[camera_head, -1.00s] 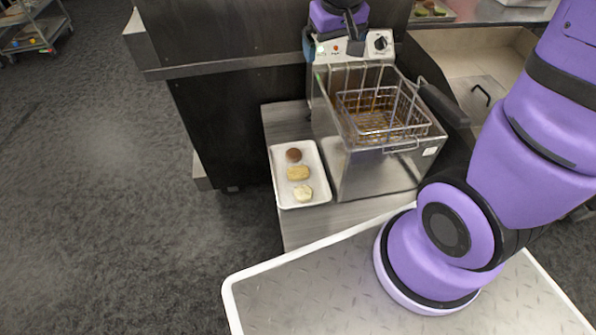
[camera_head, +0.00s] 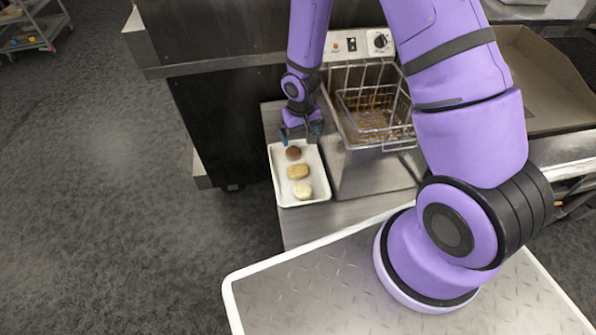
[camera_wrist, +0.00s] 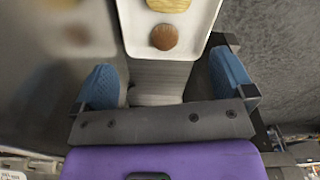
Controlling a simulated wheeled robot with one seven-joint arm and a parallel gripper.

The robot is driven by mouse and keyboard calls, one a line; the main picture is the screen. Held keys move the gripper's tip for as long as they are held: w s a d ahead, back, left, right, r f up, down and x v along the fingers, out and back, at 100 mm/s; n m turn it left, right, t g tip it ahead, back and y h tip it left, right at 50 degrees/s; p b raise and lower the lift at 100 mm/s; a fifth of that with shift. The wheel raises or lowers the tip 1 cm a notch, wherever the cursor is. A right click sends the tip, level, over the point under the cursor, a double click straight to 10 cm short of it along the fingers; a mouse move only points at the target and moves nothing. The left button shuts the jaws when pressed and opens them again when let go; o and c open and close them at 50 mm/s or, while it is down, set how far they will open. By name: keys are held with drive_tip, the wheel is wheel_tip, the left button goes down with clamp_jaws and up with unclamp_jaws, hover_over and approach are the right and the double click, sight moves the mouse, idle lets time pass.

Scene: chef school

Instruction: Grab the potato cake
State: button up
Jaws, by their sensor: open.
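Three food pieces lie in a row on a white tray (camera_head: 283,187): a round brown one (camera_head: 293,153) at the far end, an oblong golden one (camera_head: 298,171) in the middle and a pale round one (camera_head: 303,191) at the near end. I cannot tell for sure which is the potato cake. My gripper (camera_head: 300,139) is open and empty at the tray's far end, pointing down. In the wrist view, the blue fingertips of my gripper (camera_wrist: 165,80) are wide apart. The brown piece (camera_wrist: 164,37) lies just beyond them, and the golden piece (camera_wrist: 169,4) is cut by the top edge.
A steel deep fryer (camera_head: 362,172) with a wire basket (camera_head: 375,110) stands close to the tray's right side. A dark cabinet (camera_head: 220,125) is at the left and behind. The grey counter (camera_head: 310,228) has a bare strip in front of the tray.

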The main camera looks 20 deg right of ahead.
wheel_tip(320, 180, down, 5)
drive_tip(key=s, duration=0.1)
hover_over(298, 169)
drive_tip(key=shift+g, duration=0.3)
drive_tip(key=f, duration=0.5)
drive_tip(key=shift+s+d+f, duration=0.1)
drive_tip(key=shift+s+d, duration=0.1)
drive_tip(key=shift+d, duration=0.05)
drive_tip(key=shift+w+a+f, duration=0.1)
drive_tip(key=shift+a+f, duration=0.05)
drive_tip(key=shift+f, duration=1.2)
drive_tip(key=shift+w+a+f, duration=0.1)
drive_tip(key=shift+f, duration=1.2)
drive_tip(key=shift+c, duration=0.2)
drive_tip(key=c, duration=0.8)
drive_tip(key=shift+r, duration=0.1)
